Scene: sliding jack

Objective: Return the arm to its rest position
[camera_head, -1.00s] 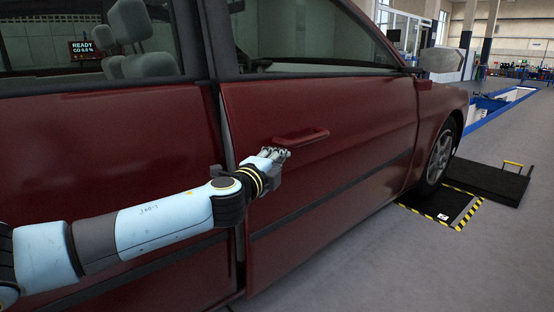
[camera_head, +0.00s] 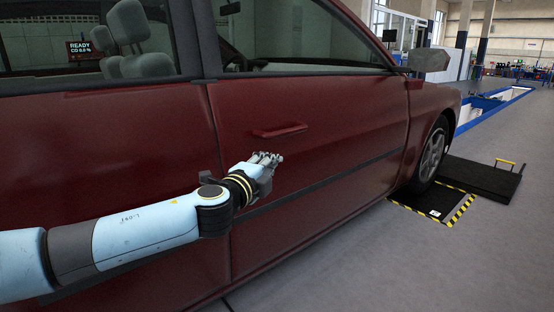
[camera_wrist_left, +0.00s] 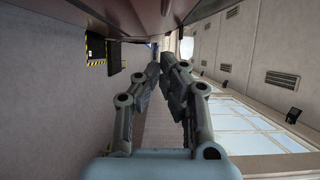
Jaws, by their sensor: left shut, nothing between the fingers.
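My left arm (camera_head: 150,232) reaches in from the left in the head view, alongside a dark red car (camera_head: 330,140). My left gripper (camera_head: 268,160) is in front of the front door, a little below the red door handle (camera_head: 280,130), and apart from it. In the left wrist view its two fingers (camera_wrist_left: 168,62) are close together at the tips, with nothing held. The front door looks flush with the panel behind it. My right gripper is in neither view.
A black mat (camera_head: 437,202) with yellow-black striped edges lies by the front wheel (camera_head: 433,154). A dark ramp plate (camera_head: 480,180) with a yellow handle is beyond it. A side mirror (camera_head: 428,60) juts out.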

